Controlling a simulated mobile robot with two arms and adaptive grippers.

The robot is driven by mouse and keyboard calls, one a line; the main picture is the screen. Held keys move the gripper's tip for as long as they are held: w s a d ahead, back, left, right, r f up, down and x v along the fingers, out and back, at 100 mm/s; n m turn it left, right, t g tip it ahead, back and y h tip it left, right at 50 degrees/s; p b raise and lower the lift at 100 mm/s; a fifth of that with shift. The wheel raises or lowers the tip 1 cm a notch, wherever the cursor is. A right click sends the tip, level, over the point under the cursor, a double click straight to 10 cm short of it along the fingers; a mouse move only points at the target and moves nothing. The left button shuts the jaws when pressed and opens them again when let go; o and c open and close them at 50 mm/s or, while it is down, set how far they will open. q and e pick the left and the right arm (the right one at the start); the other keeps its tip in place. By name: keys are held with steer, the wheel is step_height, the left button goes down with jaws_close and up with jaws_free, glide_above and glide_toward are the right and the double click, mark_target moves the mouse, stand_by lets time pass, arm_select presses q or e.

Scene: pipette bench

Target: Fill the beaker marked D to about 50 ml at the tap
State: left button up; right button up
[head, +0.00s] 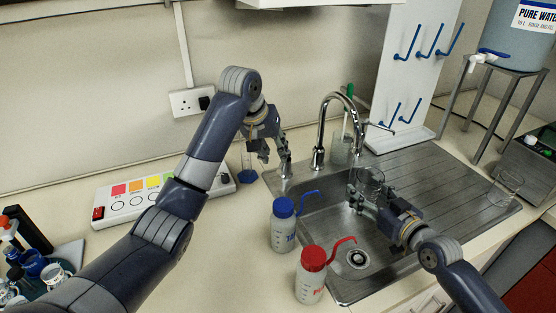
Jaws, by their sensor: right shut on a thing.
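My right gripper (362,196) is shut on a clear glass beaker (371,178), holding it over the sink basin, near the spout of the chrome tap (321,135). The beaker looks roughly upright; its letter and any water level are too small to read. No water stream can be made out.
Blue-capped (284,225) and red-capped (311,274) wash bottles stand at the sink's front left edge. A second clear beaker (507,186) is on the drainboard (440,170). A glass with a green-handled brush (342,150) stands behind the tap.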

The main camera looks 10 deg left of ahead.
arm_select(q)
steer(key=v, duration=0.6)
steer(key=shift+f, duration=0.1)
arm_select(e)
steer(key=r+x, duration=0.1)
steer(key=x, duration=0.6)
steer(key=shift+w+a, duration=0.15)
steer(key=shift+w, duration=0.1)
arm_select(q)
steer(key=shift+d, duration=0.1)
arm_select(e)
steer(key=shift+s, duration=0.1)
stand_by(0.6)
